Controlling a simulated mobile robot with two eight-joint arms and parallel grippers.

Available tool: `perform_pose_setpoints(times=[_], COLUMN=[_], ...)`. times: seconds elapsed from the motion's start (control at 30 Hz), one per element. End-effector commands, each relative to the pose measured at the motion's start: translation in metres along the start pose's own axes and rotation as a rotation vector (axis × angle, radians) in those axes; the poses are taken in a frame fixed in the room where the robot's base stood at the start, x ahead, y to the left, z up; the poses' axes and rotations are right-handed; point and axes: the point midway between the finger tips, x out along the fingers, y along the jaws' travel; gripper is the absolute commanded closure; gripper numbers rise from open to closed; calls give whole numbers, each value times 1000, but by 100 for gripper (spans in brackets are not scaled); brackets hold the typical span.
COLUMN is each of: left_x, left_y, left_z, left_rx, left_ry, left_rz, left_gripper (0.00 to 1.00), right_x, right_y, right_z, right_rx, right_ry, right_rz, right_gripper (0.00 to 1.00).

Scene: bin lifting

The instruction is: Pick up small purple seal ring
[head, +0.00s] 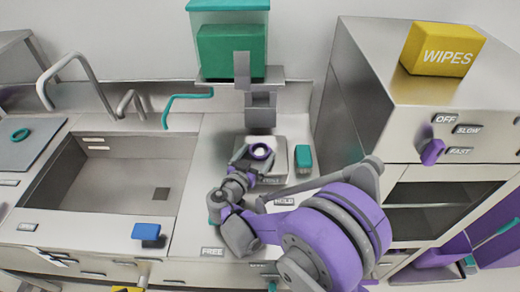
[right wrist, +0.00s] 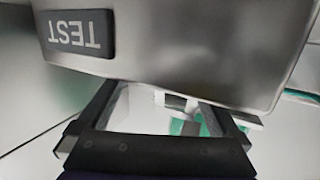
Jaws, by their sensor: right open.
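A small purple ring (head: 261,151) shows in the head view around a pale round spot, at the small metal unit in the middle of the counter. My right gripper (head: 254,162) is open, close in front of the ring and overlapping it in this view. I cannot tell whether they touch. In the right wrist view the open fingers (right wrist: 160,110) reach up under a metal housing with an upside-down TEST label (right wrist: 78,33). No ring shows between them there. My left gripper is not in view.
A sink (head: 120,180) lies left, with a teal ring (head: 20,135) on the board beyond it. A teal block (head: 303,157) stands right of the metal unit. A yellow WIPES box (head: 441,50) sits on the tall cabinet. A grey press-like part (head: 261,108) hangs above the unit.

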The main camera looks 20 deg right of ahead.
Motion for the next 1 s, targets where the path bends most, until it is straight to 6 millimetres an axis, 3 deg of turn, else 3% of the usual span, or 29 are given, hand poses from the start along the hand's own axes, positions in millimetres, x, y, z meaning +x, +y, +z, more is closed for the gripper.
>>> perform_pose_setpoints(times=[0.1, 0.33, 0.73, 1.0], left_x=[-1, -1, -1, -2], left_y=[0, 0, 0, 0], left_z=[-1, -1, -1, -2], left_rx=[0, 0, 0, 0], left_ry=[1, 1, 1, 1], left_rz=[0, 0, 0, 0], left_gripper=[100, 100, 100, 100], right_x=[10, 11, 10, 10], right_y=[0, 0, 0, 0], right_z=[0, 1, 0, -4], right_rx=[0, 0, 0, 0], right_ry=[0, -1, -1, 0], right_rz=[0, -1, -1, -1], right_gripper=[0, 0, 70, 70])
